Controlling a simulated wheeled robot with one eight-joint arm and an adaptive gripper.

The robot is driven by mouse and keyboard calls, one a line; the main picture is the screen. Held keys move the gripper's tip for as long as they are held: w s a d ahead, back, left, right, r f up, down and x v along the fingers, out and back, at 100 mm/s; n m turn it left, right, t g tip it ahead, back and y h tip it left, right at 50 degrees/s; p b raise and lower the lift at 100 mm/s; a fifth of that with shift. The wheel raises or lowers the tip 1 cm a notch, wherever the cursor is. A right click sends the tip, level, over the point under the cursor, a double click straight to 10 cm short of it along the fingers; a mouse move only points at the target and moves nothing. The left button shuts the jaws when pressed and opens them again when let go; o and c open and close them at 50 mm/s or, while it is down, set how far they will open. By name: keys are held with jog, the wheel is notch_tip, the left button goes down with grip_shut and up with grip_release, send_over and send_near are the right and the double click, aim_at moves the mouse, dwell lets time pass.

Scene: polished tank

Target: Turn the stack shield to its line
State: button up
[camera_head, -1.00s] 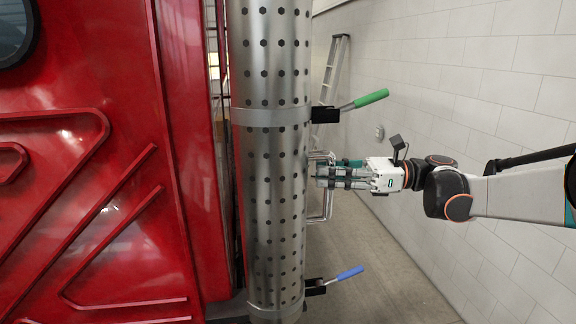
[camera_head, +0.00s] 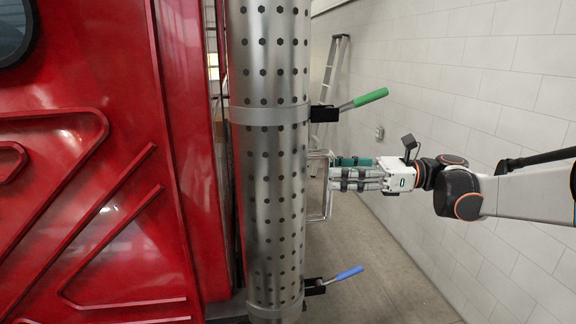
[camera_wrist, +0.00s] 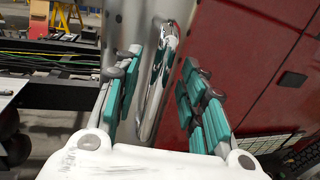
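The stack shield (camera_head: 270,180) is a tall perforated metal cylinder beside the red body in the head view. A bent metal bar handle (camera_head: 326,205) stands out from its right side; the bar also shows in the wrist view (camera_wrist: 152,100). My gripper (camera_head: 336,174) points left at this handle, with its fingertips close to the bar. In the wrist view my gripper (camera_wrist: 160,64) has its teal-padded fingers spread, with the bar between or just beyond them and a gap on each side. I cannot make out a line mark on the shield.
A green-handled lever (camera_head: 364,99) sticks out right above my gripper, and a blue-handled lever (camera_head: 344,273) below it. The red body (camera_head: 100,200) stands to the left. A ladder (camera_head: 333,75) leans by the pale wall (camera_head: 480,80). Floor below my arm is clear.

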jog(key=d, duration=0.4)
jog(key=shift+w+d, duration=0.15)
jog(key=shift+d, duration=0.15)
jog(key=shift+b, duration=0.3)
